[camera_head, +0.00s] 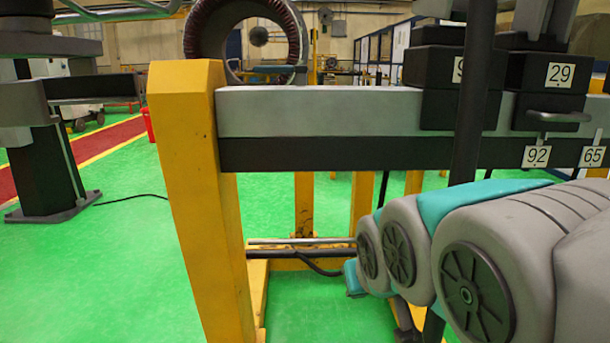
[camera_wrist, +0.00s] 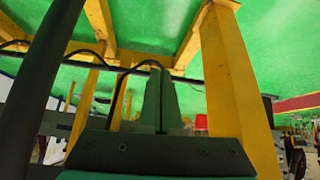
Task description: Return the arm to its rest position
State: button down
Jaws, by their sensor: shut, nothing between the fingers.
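My arm (camera_head: 500,250), grey and teal, comes in from the lower right in the head view, in front of the yellow-framed stand. My gripper (camera_wrist: 160,92) shows in the wrist view with its two dark fingers together and nothing between them. The wrist view is upside down, with the green floor at the top. The fingers appear in front of the lower frame and its cables; their distance from it cannot be told. In the head view my gripper cannot be made out.
A thick yellow post (camera_head: 196,190) stands close ahead and also shows in the wrist view (camera_wrist: 232,90). A grey and black beam (camera_head: 320,128) runs right from it, bearing numbered black blocks (camera_head: 545,85). A stator ring (camera_head: 205,25) is behind. Green floor (camera_head: 110,255) is clear at left.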

jog(key=s+d+f+g, duration=0.3)
jog(key=s+f, duration=0.4)
jog(key=s, duration=0.3)
jog(key=s+d+f+m+g+p, duration=0.1)
jog(key=s+d+f+g, duration=0.2)
jog(key=s+f+g, duration=0.3)
jog(key=s+f, duration=0.2)
jog(key=s, duration=0.3)
jog(key=shift+d+f+m+h, duration=0.25)
jog(key=shift+f+m+h, duration=0.05)
jog(key=shift+s, duration=0.1)
